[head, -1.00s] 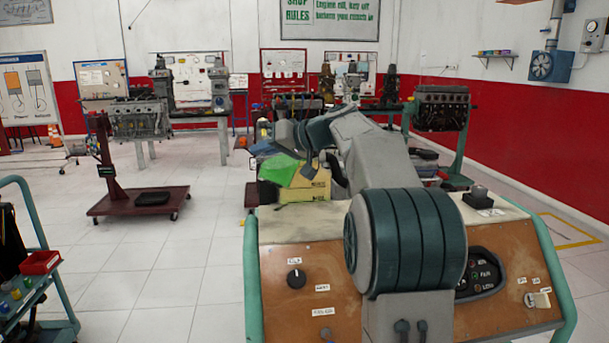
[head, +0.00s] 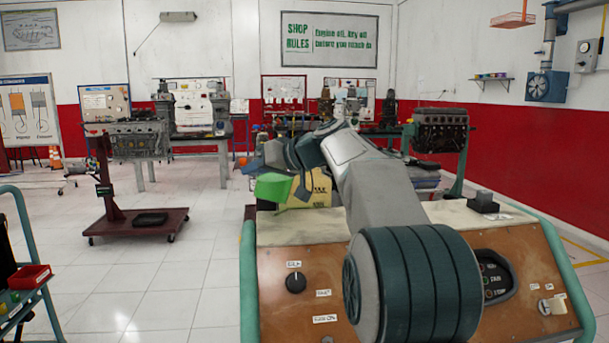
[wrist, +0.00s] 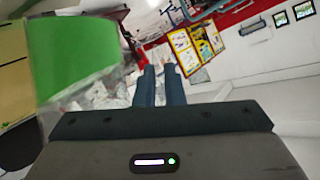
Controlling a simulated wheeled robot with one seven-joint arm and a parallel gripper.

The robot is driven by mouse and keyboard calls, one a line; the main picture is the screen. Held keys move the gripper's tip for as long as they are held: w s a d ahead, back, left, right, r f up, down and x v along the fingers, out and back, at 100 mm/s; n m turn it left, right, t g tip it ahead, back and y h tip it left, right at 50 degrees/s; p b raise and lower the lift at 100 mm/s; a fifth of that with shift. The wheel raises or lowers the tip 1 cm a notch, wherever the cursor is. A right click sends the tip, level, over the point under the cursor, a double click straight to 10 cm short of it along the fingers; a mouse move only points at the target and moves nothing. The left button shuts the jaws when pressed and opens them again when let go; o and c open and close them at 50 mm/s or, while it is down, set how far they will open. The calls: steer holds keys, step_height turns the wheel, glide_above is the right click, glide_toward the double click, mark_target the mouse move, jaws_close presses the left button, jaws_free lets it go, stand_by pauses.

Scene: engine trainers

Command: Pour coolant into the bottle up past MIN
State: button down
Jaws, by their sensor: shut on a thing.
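My gripper (wrist: 160,85) has its two dark fingers close together in the wrist view. A see-through container with bright green liquid, which I take for the coolant jug (wrist: 75,58), fills the left of that view, close to the camera. My gripper is shut on it, though the grip point itself is not clear.
Engine stands are farther back. White floor is open at the left.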

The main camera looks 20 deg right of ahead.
steer(key=shift+s+a+f+n+b, duration=0.25)
steer(key=shift+f+b, duration=0.25)
steer(key=shift+b, duration=0.35)
steer(key=shift+s+a+f+n+b, duration=0.15)
steer(key=shift+a+f+b, duration=0.25)
steer(key=shift+b, duration=0.45)
steer(key=f+n+b, duration=0.1)
steer(key=b, duration=0.1)
steer(key=s+a+f+h+b, duration=0.1)
steer(key=b, duration=0.2)
steer(key=f+n+t+b, duration=0.1)
steer(key=b, duration=0.1)
steer(key=shift+s+a+f+n+h, duration=0.25)
steer(key=shift+a+n+h, duration=0.05)
steer(key=shift+a+h, duration=0.1)
